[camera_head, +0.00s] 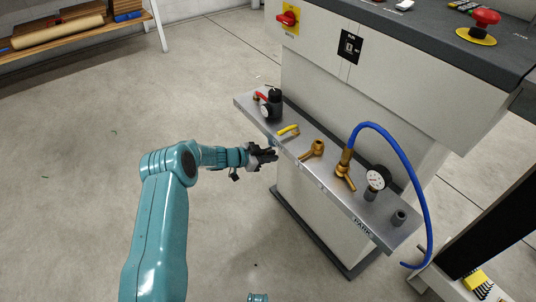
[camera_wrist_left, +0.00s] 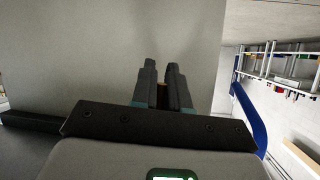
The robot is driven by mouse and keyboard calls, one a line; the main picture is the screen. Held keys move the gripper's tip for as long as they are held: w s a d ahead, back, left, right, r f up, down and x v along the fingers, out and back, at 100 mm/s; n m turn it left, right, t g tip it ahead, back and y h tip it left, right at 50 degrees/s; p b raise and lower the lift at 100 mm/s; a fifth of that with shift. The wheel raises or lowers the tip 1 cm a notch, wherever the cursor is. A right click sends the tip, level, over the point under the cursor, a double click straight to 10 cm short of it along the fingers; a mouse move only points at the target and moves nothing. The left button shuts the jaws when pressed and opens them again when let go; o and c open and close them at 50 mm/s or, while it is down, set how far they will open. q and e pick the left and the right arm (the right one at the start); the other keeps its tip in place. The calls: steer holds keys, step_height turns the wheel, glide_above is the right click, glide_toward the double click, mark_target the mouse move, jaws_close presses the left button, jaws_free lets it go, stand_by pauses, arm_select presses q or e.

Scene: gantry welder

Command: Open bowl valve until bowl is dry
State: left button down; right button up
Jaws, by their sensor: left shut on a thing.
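My left gripper (camera_head: 266,157) reaches in from the left, just outside the front edge of the grey shelf (camera_head: 338,193). In the left wrist view its fingers (camera_wrist_left: 162,92) are nearly together on a small brownish thing (camera_wrist_left: 162,96), which I take to be the bowl valve. Most of it is hidden by the fingers. A black unit with a gauge and red lever (camera_head: 268,104) stands at the shelf's far left end. The bowl is not clearly visible, so I cannot tell whether it holds water. My right gripper is not in view.
On the shelf are a yellow handle (camera_head: 288,130), brass fittings (camera_head: 313,150), a white gauge (camera_head: 375,179) and a blue hose (camera_head: 408,165) hanging over the right end. The machine cabinet (camera_head: 325,95) stands behind. Open floor (camera_head: 90,180) lies left.

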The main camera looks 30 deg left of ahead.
arm_select(q)
steer(key=shift+s+d+n+h, duration=0.1)
steer(key=shift+d+n+h, duration=0.2)
steer(key=shift+n, duration=0.2)
stand_by(0.3)
steer(key=c, duration=1.2)
jaws_free()
steer(key=shift+s+a+r, duration=0.1)
steer(key=p+v, duration=0.4)
steer(key=v, duration=1.2)
steer(key=shift+a+p, duration=0.1)
steer(key=shift+p, duration=0.3)
